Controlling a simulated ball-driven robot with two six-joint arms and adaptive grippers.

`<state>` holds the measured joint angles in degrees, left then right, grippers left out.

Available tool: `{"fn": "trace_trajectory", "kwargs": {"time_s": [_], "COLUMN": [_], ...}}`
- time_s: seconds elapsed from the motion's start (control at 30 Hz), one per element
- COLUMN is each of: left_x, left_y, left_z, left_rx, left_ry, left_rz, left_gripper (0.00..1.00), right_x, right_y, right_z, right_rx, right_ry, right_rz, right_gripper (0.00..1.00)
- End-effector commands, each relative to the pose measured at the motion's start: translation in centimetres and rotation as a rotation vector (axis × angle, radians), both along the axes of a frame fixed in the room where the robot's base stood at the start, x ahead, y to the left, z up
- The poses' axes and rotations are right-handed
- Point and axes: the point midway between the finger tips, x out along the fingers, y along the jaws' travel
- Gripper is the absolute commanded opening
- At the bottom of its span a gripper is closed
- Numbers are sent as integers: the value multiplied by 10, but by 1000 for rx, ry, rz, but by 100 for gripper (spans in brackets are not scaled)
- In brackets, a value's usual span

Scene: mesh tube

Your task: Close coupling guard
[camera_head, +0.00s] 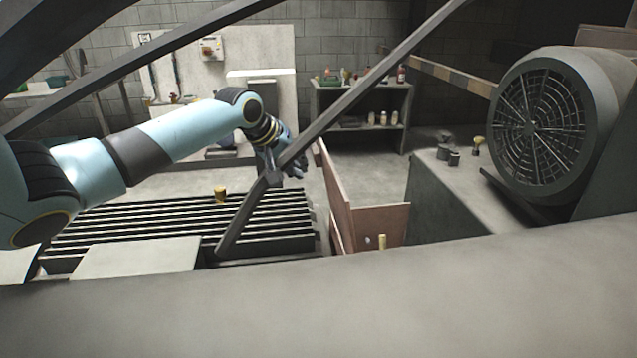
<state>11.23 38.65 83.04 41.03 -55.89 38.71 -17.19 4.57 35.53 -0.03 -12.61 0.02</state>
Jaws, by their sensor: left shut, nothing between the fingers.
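A brown-red panel assembly (338,205), which looks like the coupling guard, stands right of centre. It has a tall narrow panel and a lower panel (382,222) with a small yellow piece (382,241) in front. I cannot tell how far open it is. My left arm reaches in from the left, and its gripper (292,168) is shut and empty, above and left of the tall panel. A grey diagonal bar partly hides the gripper. I cannot tell whether gripper and panel touch. My right gripper is not in view.
A large round fan-grilled motor (540,128) stands on the right bench. A slatted rack (180,222) lies below my left arm, with a yellow cup-like piece (220,195) on it. Grey diagonal bars (375,75) cross the view. A shelf (362,115) stands at the back.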

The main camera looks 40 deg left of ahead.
Motion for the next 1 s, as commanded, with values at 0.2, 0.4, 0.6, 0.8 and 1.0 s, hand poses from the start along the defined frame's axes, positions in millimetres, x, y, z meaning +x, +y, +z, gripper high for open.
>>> {"fn": "trace_trajectory", "kwargs": {"time_s": [0.2,0.4,0.6,0.8,1.0], "left_x": [21,37,41,41,43], "left_y": [-8,-21,-25,-25,-27], "left_z": [-14,-8,-5,-4,-2], "left_rx": [-1,0,1,1,8], "left_ry": [-6,-2,-1,-1,9], "left_rz": [-2,-1,0,0,-1], "left_gripper": [0,0,0,0,0], "right_x": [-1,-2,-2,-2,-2], "right_y": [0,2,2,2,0], "right_z": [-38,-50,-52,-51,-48], "right_rx": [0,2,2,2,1], "right_ry": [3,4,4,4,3], "right_rz": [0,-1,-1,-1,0], "right_gripper": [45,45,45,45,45]}}
